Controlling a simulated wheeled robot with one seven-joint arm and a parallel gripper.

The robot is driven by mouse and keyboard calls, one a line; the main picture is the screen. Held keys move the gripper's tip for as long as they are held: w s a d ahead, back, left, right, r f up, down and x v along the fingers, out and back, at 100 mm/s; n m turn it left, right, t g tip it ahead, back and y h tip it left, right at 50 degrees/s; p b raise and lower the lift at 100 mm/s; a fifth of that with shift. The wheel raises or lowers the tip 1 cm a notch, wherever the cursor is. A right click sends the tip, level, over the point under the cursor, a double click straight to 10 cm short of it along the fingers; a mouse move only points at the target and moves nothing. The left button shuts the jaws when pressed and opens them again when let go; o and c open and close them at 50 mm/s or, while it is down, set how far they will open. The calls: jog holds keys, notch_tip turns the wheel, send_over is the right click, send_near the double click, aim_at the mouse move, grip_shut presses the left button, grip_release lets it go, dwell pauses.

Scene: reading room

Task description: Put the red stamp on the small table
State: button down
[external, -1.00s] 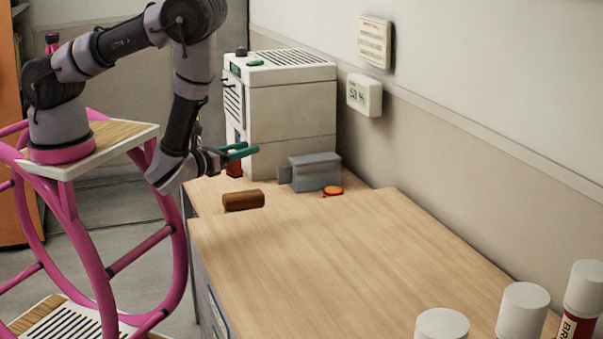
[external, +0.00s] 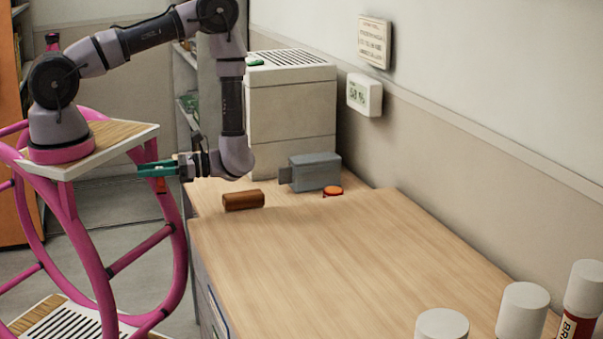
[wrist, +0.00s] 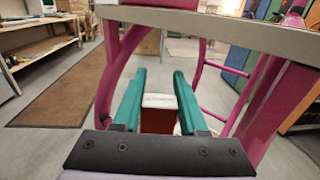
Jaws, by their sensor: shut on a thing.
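My gripper (external: 158,169) has green fingers and points left in the external view, past the counter's left edge and near my pink frame. It is shut on the red stamp, a red block with a whitish top (wrist: 157,118) between the fingers in the wrist view. A sliver of the stamp's red (external: 161,185) shows below the fingers in the external view. I cannot identify the small table for certain. A wooden-topped table (wrist: 35,48) stands at the far left in the wrist view.
The wooden counter (external: 330,250) holds a brown roll (external: 243,200), a grey device (external: 314,172), an orange-red round thing (external: 333,191) and a large pale machine (external: 291,115). White-capped containers (external: 523,308) stand at front right. A brown floor mat (wrist: 75,82) lies at left in the wrist view.

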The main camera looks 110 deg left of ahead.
aim_at(163, 181)
jog(key=w+n+t+h, duration=0.1)
jog(key=w+n+t, duration=0.1)
jog(key=w+d+n+t+h, duration=0.1)
jog(key=w+t+h, duration=0.1)
jog(key=w+d+f+n+t+h, duration=0.1)
jog(key=w+n+t+h, duration=0.1)
jog(key=t, duration=0.1)
jog(key=shift+w+d+n, duration=0.15)
jog(key=shift+n, duration=0.15)
jog(key=w+a+n+t, duration=0.4)
jog(key=w+n+t, duration=0.1)
jog(key=w+t, duration=0.25)
jog(key=w+a+n+t, duration=0.4)
jog(key=w+n+t, duration=0.1)
jog(key=w+t, duration=0.25)
jog(key=w+a+n+t+y, duration=0.4)
jog(key=a+n+t+y, duration=0.35)
jog(key=a, duration=0.55)
jog(key=s+a+f+n+t+y, duration=0.1)
jog(key=a+n+t+y, duration=0.3)
jog(key=a+y, duration=0.75)
jog(key=shift+s+a+f+n+g+h, duration=0.1)
jog(key=shift+a+f+n+g+h, duration=0.3)
jog(key=shift+f, duration=1.25)
jog(key=shift+s+a+f+m+g+h, duration=0.1)
jog(key=shift+a+f+h, duration=0.4)
jog(key=shift+f, duration=1.2)
jog(key=shift+s+a+f+n+g+h, duration=0.1)
jog(key=shift+a+f+n+g+h, duration=0.3)
jog(key=shift+f, duration=1.25)
